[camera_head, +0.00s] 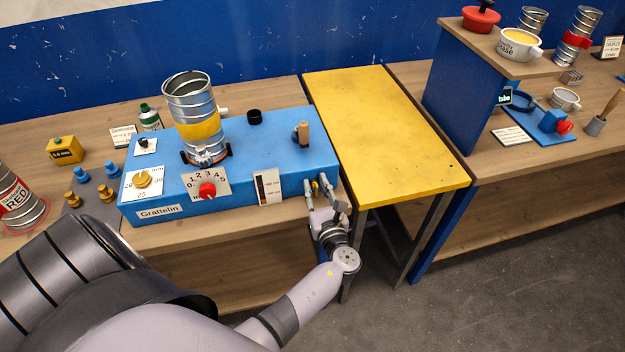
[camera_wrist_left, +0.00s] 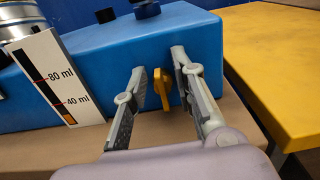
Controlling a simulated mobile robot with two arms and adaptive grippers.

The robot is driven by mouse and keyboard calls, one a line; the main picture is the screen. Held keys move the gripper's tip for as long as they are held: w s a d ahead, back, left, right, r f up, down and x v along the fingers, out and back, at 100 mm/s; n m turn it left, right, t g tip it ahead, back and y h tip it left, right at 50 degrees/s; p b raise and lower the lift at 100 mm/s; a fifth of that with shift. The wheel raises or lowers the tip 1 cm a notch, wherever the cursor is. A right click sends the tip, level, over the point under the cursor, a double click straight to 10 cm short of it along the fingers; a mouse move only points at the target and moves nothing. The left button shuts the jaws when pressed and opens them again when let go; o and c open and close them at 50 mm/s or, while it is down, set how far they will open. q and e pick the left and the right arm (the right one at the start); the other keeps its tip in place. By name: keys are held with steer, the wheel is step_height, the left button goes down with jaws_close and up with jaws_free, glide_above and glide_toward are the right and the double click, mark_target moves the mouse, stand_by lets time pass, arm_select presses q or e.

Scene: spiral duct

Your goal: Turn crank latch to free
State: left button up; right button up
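A small yellow-orange latch (camera_wrist_left: 161,90) sits on the front face of the blue machine (camera_wrist_left: 100,55), near its right end; I take it as the crank latch. In the head view only a bit of yellow (camera_head: 315,187) shows there, mostly hidden by my gripper. My left gripper (camera_head: 326,190) is at this front face. In the left wrist view its two fingers (camera_wrist_left: 163,84) are apart, one on each side of the latch. The right finger is very close to it; I cannot tell whether it touches. My right gripper is in neither view.
A bare yellow table (camera_head: 385,130) stands close on the right. A shelf with cups (camera_head: 517,43) is farther right.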

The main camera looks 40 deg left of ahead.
arm_select(q)
steer(key=shift+d+r, duration=0.1)
steer(key=shift+d, duration=0.05)
steer(key=shift+c, duration=0.8)
jaws_close()
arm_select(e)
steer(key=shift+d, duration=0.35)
